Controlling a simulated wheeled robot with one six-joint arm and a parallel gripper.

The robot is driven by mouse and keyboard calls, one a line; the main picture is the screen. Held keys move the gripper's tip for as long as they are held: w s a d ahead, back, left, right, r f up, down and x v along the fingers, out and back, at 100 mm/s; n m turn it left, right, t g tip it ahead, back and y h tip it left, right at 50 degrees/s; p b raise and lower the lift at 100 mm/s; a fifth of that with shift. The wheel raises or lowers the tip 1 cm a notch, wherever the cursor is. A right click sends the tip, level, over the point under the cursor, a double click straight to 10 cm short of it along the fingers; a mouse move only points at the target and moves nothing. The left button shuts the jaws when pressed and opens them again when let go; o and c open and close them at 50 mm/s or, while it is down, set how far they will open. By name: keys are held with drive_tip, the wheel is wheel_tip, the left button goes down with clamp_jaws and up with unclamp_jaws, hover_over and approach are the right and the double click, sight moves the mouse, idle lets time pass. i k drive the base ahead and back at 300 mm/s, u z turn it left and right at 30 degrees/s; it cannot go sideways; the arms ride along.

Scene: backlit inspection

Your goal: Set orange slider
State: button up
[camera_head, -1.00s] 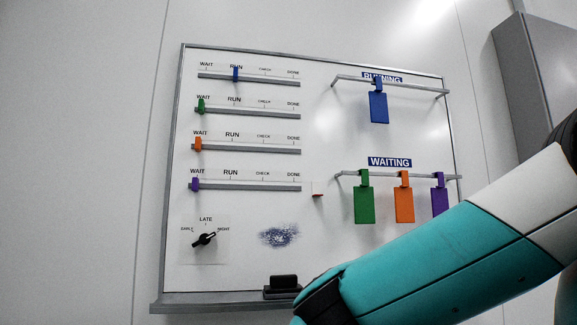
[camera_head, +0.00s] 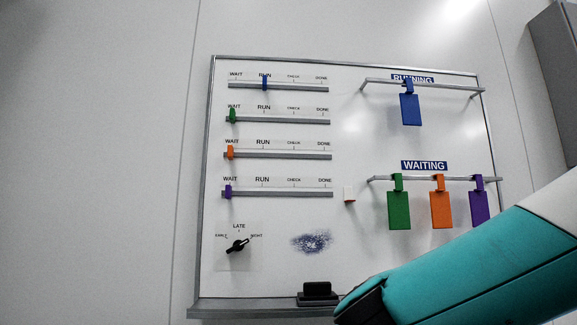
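The orange slider (camera_head: 230,152) sits on the third rail (camera_head: 285,156) of the whiteboard, at its left end under WAIT. That rail is marked WAIT, RUN, CHECK and DONE from left to right. My gripper is out of view. Only my teal arm shows at the lower right, its dark joint near the board's bottom edge, apart from the slider in the picture.
The blue slider (camera_head: 265,83) is at RUN; the green (camera_head: 232,115) and purple (camera_head: 228,192) sliders are at WAIT. A black dial (camera_head: 237,246) sits below. Tags hang at the right, the orange tag (camera_head: 440,210) under WAITING. An eraser (camera_head: 318,291) rests on the ledge.

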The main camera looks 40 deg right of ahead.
sight(230, 153)
drive_tip(key=u, duration=0.8)
drive_tip(key=i, duration=0.35)
drive_tip(key=z, duration=0.2)
